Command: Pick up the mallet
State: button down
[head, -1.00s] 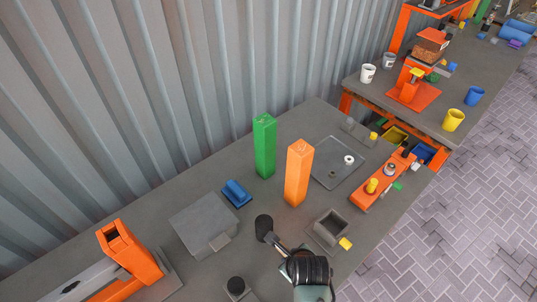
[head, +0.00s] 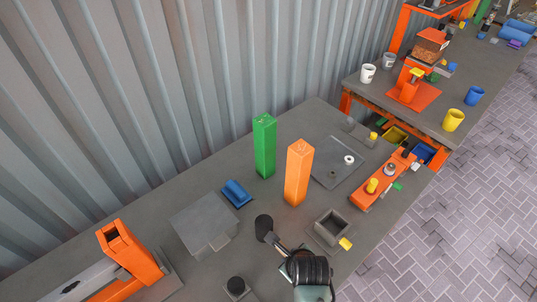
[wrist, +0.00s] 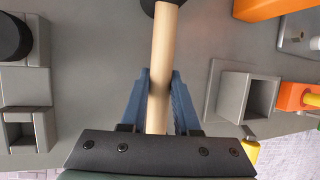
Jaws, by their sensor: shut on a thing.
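The mallet has a black round head (head: 264,223) and a pale wooden handle (wrist: 162,60). In the head view it lies just beyond my gripper (head: 284,251), near the middle of the workbench. In the wrist view my gripper (wrist: 160,80) has its blue fingers on both sides of the handle and is shut on it. The mallet's head is cut off by the top edge of the wrist view. I cannot tell whether the mallet touches the bench. The handle's near end is hidden by my gripper.
An orange post (head: 298,175) and a green post (head: 264,147) stand behind the mallet. A grey open box (head: 331,229) is close on the right. A grey block (head: 204,225) and a blue piece (head: 236,193) are on the left. A corrugated wall (head: 180,90) borders the workbench.

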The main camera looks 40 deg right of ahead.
jog(key=shift+r, duration=0.2)
notch_tip(320, 180, up, 10)
jog(key=shift+f, duration=0.1)
dwell(0.5)
dwell(0.8)
